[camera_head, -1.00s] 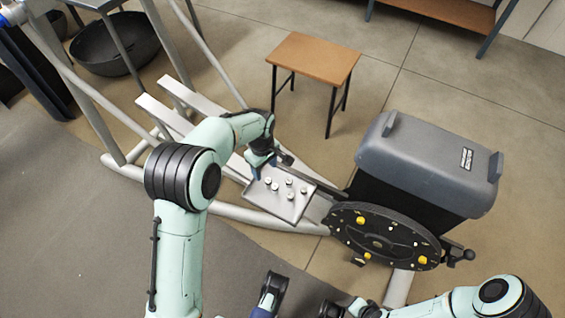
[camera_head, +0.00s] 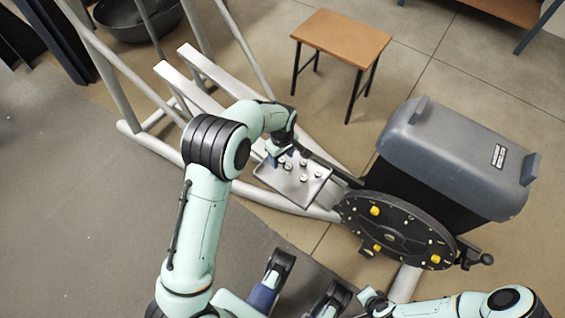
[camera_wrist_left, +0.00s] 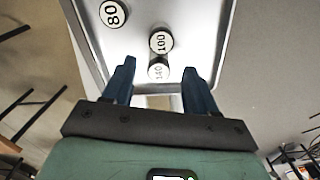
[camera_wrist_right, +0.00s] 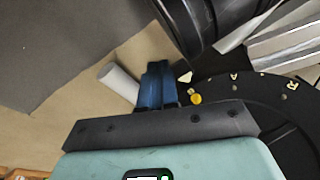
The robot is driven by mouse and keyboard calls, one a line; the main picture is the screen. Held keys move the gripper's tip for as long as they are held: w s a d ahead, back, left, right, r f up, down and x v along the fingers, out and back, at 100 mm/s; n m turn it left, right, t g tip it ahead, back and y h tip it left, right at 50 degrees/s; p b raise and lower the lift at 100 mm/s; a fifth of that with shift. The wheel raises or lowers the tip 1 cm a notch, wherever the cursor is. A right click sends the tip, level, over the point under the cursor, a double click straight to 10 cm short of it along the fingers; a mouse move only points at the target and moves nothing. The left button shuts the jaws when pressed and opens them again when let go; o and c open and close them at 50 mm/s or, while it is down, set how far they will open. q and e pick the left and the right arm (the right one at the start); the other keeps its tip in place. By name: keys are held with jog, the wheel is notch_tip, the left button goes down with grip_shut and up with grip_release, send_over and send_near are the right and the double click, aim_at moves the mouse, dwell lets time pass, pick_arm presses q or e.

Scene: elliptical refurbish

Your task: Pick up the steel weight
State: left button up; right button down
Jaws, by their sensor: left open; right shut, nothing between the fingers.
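A metal tray (camera_head: 301,200) holds several small, round, pale steel weights. The left wrist view shows three of them, marked 80 (camera_wrist_left: 113,13), 100 (camera_wrist_left: 161,42) and 140 (camera_wrist_left: 158,72), on the bare tray (camera_wrist_left: 205,22). My left gripper (camera_head: 274,158) is at the far left part of the tray. Its open blue fingers (camera_wrist_left: 159,66) lie on either side of the 140 weight in the picture, with 100 just beyond; contact cannot be told. My right gripper (camera_wrist_right: 157,68) is shut and empty, beside the black disc and away from the tray.
The black disc with yellow knobs (camera_head: 395,230) stands right of the tray, before a grey-lidded bin (camera_head: 460,150). A brown stool (camera_head: 342,38) stands behind. The grey frame's bars (camera_head: 185,88) run beside the tray. Floor is clear at left.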

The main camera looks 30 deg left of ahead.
aim_at(282, 159)
pick_arm(q)
notch_tip(282, 159, down, 3)
jog(key=shift+w+f+b, duration=0.1)
jog(key=shift+f+b, duration=0.05)
jog(key=shift+b, duration=0.3)
grip_shut()
pick_arm(e)
jog(key=shift+s+d+f+g, duration=0.15)
jog(key=shift+s+f+g, duration=0.25)
jog(key=shift+s+f, duration=0.7)
pick_arm(q)
jog(key=shift+r, duration=0.2)
pick_arm(e)
jog(key=shift+r, duration=0.1)
